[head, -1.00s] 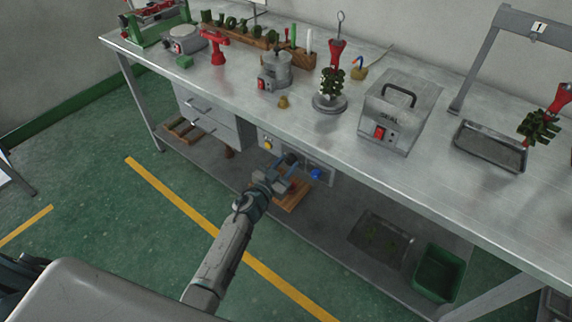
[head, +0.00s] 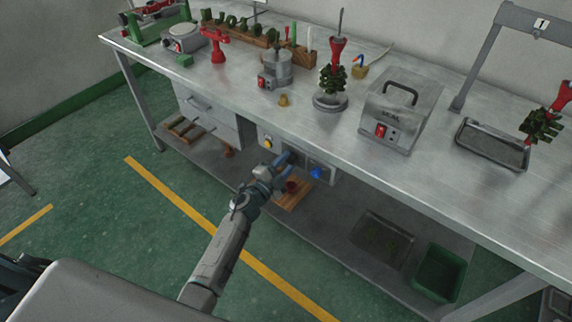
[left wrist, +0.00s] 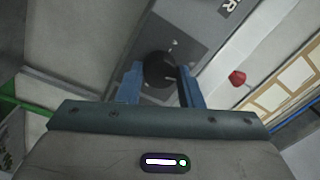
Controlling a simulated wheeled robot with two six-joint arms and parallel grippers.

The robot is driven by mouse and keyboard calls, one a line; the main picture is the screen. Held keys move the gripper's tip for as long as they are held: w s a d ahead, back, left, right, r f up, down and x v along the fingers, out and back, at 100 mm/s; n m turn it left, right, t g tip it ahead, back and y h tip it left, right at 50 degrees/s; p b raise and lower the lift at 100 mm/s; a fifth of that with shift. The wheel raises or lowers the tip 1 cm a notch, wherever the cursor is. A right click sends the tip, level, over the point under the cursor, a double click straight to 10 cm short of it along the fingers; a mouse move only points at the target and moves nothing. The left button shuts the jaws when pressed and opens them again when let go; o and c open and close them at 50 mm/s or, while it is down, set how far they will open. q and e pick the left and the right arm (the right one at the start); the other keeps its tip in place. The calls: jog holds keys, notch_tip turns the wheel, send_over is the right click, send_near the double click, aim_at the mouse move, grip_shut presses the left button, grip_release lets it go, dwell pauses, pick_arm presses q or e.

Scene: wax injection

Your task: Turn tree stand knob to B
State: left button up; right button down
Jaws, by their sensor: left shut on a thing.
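A black round knob (left wrist: 158,70) with a pale mark sits on a grey panel (left wrist: 190,32) in the left wrist view. My left gripper (left wrist: 160,84) has its blue fingers on either side of the knob and is shut on it. In the head view my left gripper (head: 287,162) is at the control panel (head: 302,160) under the bench edge and hides the knob. A letter like R shows on the panel in the wrist view; the knob's setting cannot be read clearly. A tree stand (head: 331,102) holds a dark green tree on the bench. My right gripper is not in view.
A wooden board (head: 294,202) with a small red item (head: 291,187) lies below on the shelf. A green bin (head: 440,272) stands right. The floor in front is clear.

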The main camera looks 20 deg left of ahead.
pick_arm(q)
jog(key=m+b, duration=0.1)
jog(key=m, duration=0.5)
jog(key=shift+f+h, duration=0.1)
jog(key=shift+h, duration=0.2)
jog(key=shift+m, duration=0.9)
jog(key=m+b, duration=0.1)
jog(key=m, duration=0.2)
jog(key=m+b, duration=0.1)
jog(key=m, duration=0.2)
jog(key=shift+a+m+g+h, duration=0.1)
jog(key=shift+m+g+h, duration=0.2)
jog(key=shift+m, duration=0.1)
jog(key=m, duration=0.3)
jog(key=shift+m+b, duration=0.3)
jog(key=shift+b, duration=0.05)
jog(key=shift+m+b, duration=0.45)
jog(key=shift+m, duration=1.45)
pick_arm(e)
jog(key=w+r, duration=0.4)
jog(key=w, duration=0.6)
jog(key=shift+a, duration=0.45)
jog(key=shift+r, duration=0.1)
pick_arm(q)
jog(key=o, duration=1)
